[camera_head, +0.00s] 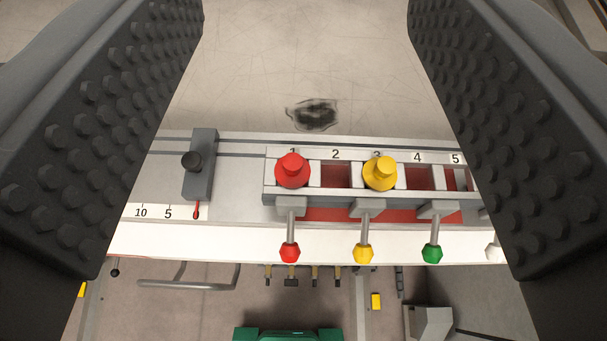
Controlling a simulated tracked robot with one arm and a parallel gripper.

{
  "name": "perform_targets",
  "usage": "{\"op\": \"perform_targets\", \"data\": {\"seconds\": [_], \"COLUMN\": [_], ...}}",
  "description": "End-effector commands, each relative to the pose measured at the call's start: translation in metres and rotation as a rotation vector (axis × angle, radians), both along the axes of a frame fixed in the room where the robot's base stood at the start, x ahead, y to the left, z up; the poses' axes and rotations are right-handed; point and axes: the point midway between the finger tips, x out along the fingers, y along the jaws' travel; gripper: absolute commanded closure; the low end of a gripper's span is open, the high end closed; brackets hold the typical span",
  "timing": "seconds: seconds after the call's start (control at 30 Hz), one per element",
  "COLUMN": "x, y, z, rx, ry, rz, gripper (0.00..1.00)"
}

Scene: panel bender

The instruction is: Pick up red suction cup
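The red suction cup (292,171) sits in slot 1 of a grey numbered rack (269,187), in the middle of the view. A yellow suction cup (380,173) sits in slot 3 of the same rack. My gripper (305,150) is open, with one studded black finger at the left edge and one at the right edge. The fingers are wide apart, with the red cup between them in the picture and nothing held. How far the fingers are from the cup cannot be told. The right end of the rack is hidden behind the right finger.
Levers with red (290,253), yellow (363,254) and green (432,254) knobs stick out below the rack. A grey stop with a black knob (191,161) stands left of it on a ruler (150,212). Slots 2 and 4 look empty. The floor (300,50) beyond shows a dark stain.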

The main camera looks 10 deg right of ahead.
Motion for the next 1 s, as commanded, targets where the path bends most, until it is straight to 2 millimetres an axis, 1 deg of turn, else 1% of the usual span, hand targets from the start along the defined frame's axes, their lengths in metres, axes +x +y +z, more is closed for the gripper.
{"op": "perform_targets", "data": {"seconds": [0.03,0.17,0.2,0.3,0.37,0.4,0.5,0.63,0.73,0.93,1.0], "x": [0.010,0.038,0.048,0.070,0.080,0.088,0.102,0.117,0.125,0.131,0.132], "y": [0.001,0.000,0.000,-0.001,-0.001,-0.002,-0.002,-0.002,-0.002,-0.002,-0.001], "z": [-0.002,-0.020,-0.027,-0.048,-0.058,-0.068,-0.089,-0.116,-0.137,-0.175,-0.183], "rx": [-0.033,-0.176,-0.227,-0.356,-0.428,-0.474,-0.584,-0.710,-0.793,-0.913,-0.942], "ry": [0.036,0.169,0.217,0.342,0.411,0.461,0.575,0.711,0.807,0.955,0.981], "rz": [0.003,0.050,0.073,0.144,0.195,0.233,0.341,0.505,0.649,0.964,1.060], "gripper": [0.49,0.49,0.49,0.49,0.49,0.49,0.49,0.49,0.49,0.49,0.49]}}
